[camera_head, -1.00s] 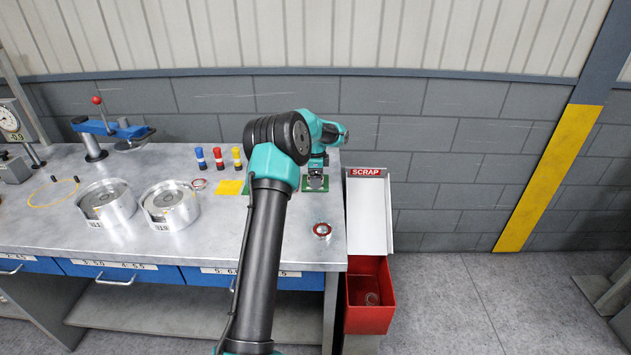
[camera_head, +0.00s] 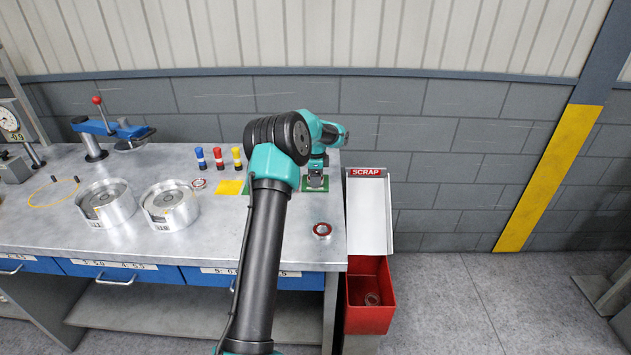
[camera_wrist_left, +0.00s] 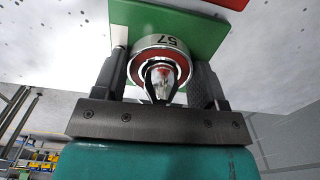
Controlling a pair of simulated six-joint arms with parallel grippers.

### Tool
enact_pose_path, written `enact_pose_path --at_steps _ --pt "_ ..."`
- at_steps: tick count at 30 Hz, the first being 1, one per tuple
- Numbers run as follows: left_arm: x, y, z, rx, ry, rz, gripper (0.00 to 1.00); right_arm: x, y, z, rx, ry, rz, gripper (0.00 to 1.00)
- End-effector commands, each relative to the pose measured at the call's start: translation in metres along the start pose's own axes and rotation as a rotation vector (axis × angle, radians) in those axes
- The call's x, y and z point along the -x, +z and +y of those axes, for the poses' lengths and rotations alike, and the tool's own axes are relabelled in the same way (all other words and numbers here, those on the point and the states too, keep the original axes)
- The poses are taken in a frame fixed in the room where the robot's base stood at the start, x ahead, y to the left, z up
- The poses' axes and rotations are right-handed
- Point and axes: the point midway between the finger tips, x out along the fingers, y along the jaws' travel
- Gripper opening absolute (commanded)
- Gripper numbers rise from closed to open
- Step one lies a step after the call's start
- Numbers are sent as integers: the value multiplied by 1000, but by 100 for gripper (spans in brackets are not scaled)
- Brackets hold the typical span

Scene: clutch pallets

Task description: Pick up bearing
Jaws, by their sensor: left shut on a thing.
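The bearing (camera_wrist_left: 160,52) is a round metal ring with a red inner band and a "57" mark, seen in the left wrist view. It is on or just above a green pad (camera_wrist_left: 196,30); I cannot tell whether it touches it. My left gripper (camera_wrist_left: 158,75) is shut on the bearing, with one dark finger on each side. In the head view my left gripper (camera_head: 317,181) points down at the green pad near the right end of the bench, and the bearing is mostly hidden there. My right gripper is not in view.
A white chute marked SCRAP (camera_head: 369,215) and a red bin (camera_head: 370,317) stand right of the bench. Two metal housings (camera_head: 170,207), a yellow pad (camera_head: 229,187) and coloured posts (camera_head: 219,157) are to the left.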

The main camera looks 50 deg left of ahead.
Motion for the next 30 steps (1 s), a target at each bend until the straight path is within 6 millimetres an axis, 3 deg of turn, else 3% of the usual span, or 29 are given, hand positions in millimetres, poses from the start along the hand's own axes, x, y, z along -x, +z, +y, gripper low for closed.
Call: enact_pose_path --at_steps 6,16,30 --pt "0 0 0 0 -1 0 30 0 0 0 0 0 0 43" --pt "9 0 0 0 -1 0 30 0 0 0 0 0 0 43" --pt "85 0 -1 -1 -2 3 30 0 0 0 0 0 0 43"
